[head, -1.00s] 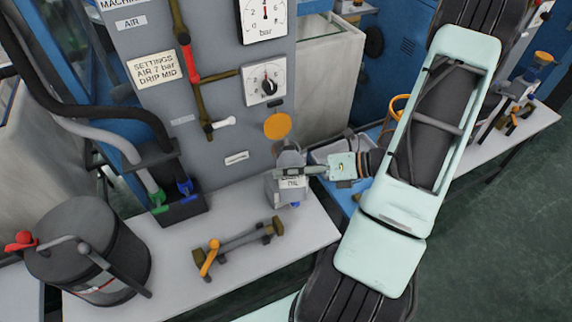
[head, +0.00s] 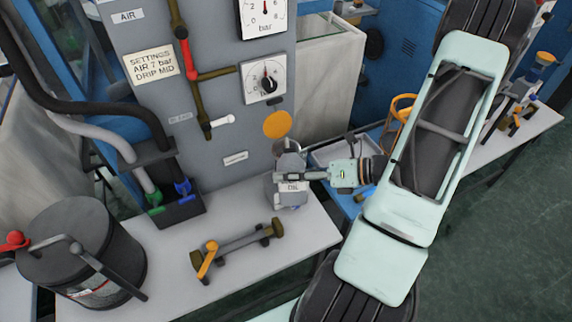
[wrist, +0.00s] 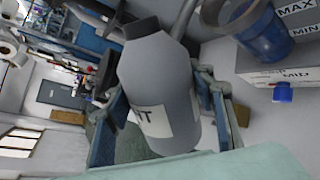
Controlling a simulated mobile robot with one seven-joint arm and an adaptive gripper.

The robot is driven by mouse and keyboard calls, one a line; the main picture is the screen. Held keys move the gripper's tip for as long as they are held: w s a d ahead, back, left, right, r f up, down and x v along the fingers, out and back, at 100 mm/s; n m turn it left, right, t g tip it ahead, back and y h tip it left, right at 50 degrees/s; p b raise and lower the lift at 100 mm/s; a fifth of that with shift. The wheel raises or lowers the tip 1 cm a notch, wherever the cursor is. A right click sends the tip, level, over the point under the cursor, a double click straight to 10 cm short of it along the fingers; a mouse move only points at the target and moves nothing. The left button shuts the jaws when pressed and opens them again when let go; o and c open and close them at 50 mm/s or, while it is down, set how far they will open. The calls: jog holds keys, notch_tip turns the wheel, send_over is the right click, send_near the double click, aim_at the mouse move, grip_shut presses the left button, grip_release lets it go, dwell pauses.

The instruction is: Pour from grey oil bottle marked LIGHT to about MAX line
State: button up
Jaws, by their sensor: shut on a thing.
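The grey oil bottle (wrist: 160,85) stands large in the wrist view, its dark cap end (wrist: 142,27) up, leaning slightly left in that picture. Its white label (wrist: 155,116) shows only the end of a word, "HT". My gripper (wrist: 160,125) is shut around the bottle's body, one finger on each side. In the head view my gripper (head: 308,177) holds the bottle (head: 291,198) above the bench in front of the grey panel. A clear blue bowl (wrist: 262,38) is at the upper right of the wrist view, beside a MAX plate (wrist: 296,9) and a MIN plate (wrist: 305,30). Its oil level is unclear.
A lever fitting (head: 238,246) with an orange handle lies on the grey bench (head: 160,290). A dark drum (head: 80,255) stands at left. An orange disc (head: 277,124) is just above the bottle. A blue knob (wrist: 283,92) is beneath the bowl in the wrist view.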

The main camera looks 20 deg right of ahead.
dwell(0.4)
jog(key=shift+f+n+b, duration=0.3)
jog(key=shift+f+b, duration=0.3)
jog(key=shift+b, duration=0.5)
jog(key=shift+t, duration=0.3)
jog(key=shift+w+f+n+b, duration=0.15)
jog(key=shift+f+n+b, duration=0.25)
jog(key=shift+b, duration=0.6)
jog(key=shift+f+t, duration=0.15)
jog(key=shift+t, duration=0.15)
jog(key=shift+w+d, duration=0.1)
jog(key=shift+d, duration=0.05)
